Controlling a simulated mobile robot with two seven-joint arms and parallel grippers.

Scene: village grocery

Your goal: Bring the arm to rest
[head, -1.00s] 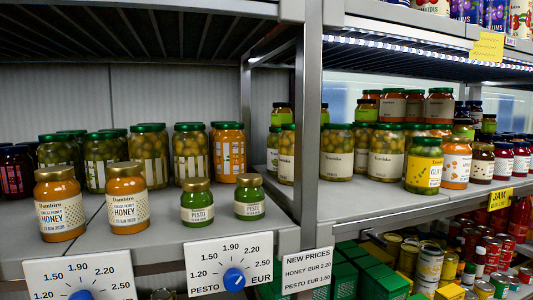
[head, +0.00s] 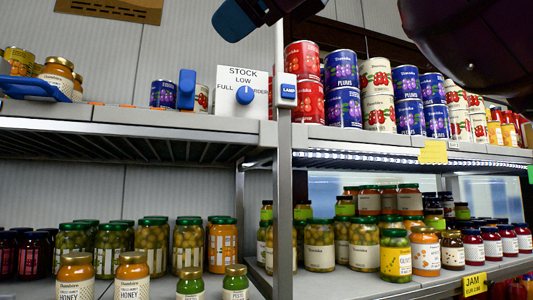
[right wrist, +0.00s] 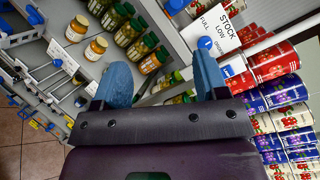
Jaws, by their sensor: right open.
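My right gripper (head: 238,18) shows at the top of the head view, with a blue finger and a dark body, partly cut off by the frame edge. In the right wrist view its two blue fingers (right wrist: 162,82) stand wide apart with nothing between them. It is in front of the shelving and above the stock dial panel (head: 242,90). A dark part of my right arm (head: 470,45) fills the upper right corner. My left gripper does not show.
Cans (head: 343,88) stand on the upper right shelf, and a blue tray (head: 33,88) with jars on the upper left. A blue upright piece (head: 187,89) and a lamp switch (head: 288,90) are near the dial. Honey jars (head: 131,277) and pesto jars (head: 235,283) stand below.

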